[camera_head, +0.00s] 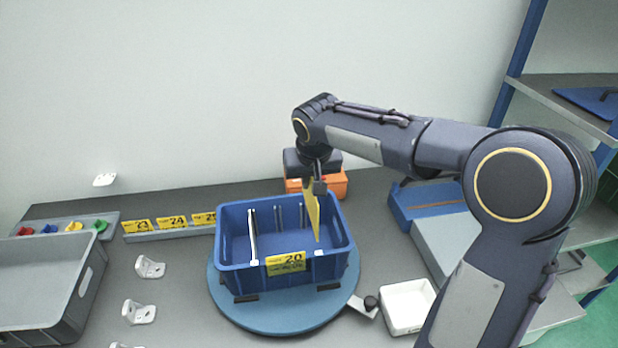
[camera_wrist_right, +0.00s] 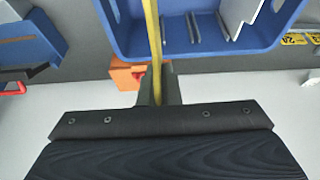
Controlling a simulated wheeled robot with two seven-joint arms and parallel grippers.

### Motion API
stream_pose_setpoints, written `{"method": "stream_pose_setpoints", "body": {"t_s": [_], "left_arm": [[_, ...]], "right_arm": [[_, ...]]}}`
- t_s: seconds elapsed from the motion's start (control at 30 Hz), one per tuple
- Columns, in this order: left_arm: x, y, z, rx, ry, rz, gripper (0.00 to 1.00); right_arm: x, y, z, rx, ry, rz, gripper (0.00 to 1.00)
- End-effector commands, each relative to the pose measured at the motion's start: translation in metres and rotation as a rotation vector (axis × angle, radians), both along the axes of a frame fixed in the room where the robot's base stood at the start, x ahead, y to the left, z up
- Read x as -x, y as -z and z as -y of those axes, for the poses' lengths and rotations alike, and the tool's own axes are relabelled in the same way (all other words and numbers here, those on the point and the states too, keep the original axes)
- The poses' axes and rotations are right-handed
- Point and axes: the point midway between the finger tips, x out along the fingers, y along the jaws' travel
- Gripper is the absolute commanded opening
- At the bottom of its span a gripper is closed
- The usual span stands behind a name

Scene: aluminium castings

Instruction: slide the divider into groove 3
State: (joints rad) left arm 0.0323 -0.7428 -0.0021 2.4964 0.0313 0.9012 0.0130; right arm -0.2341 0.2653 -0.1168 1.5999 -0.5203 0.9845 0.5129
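The divider is a thin yellow plate (camera_head: 312,212); it also shows edge-on in the right wrist view (camera_wrist_right: 152,30). My right gripper (camera_head: 318,184) is shut on its upper end, and the fingers (camera_wrist_right: 157,88) close around it in the wrist view. The divider hangs at the right part of a blue crate (camera_head: 340,226), its lower end within the crate's outline. I cannot tell whether it sits in a groove. Light upright strips (camera_head: 252,236) stand in the crate farther left. The crate bears a yellow label "20" (camera_head: 286,262). My left gripper is not in view.
The crate stands on a round blue turntable (camera_head: 290,312) with a knobbed lever. An orange bin (camera_head: 331,184) is close behind. A white tray (camera_head: 402,307) lies at the right, a grey tray (camera_head: 35,262) and white brackets (camera_head: 149,267) at the left.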

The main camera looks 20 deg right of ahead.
Motion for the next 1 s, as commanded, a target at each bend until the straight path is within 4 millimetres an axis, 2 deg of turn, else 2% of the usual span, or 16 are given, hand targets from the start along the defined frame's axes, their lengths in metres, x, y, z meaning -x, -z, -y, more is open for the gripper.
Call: {"method": "stream_pose_setpoints", "body": {"t_s": [0.03,0.1,0.3,1.0], "left_arm": [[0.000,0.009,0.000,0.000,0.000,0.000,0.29],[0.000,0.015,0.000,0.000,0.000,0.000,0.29],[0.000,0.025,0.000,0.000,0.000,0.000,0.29],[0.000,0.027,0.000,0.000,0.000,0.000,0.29]], "right_arm": [[0.000,0.010,0.000,0.000,0.000,0.000,0.00],[0.000,0.017,0.000,0.000,0.000,0.000,0.00],[0.000,0.030,0.000,0.000,0.000,0.001,0.00],[0.000,0.032,0.000,0.000,0.000,0.001,0.00]]}}
